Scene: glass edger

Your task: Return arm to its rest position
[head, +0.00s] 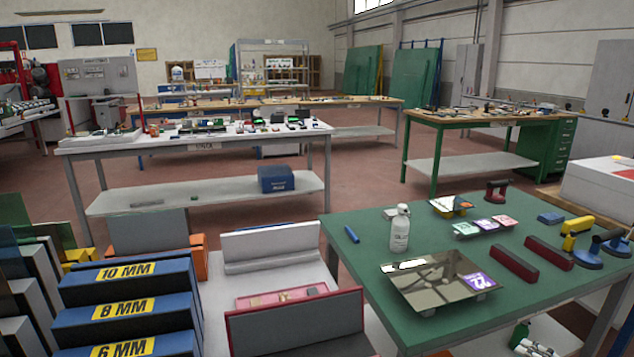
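Neither my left gripper nor my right gripper shows in the head view, and no arm is visible there. I cannot see which pose either arm is in or whether either gripper holds anything.
A green-topped table (358,270) at the right holds a mirror-like glass pane (437,283), a white spray bottle (400,230), dark red blocks (514,263) and suction cups (586,256). Labelled blue racks (130,307) stand at lower left. Open floor (374,180) lies between the benches.

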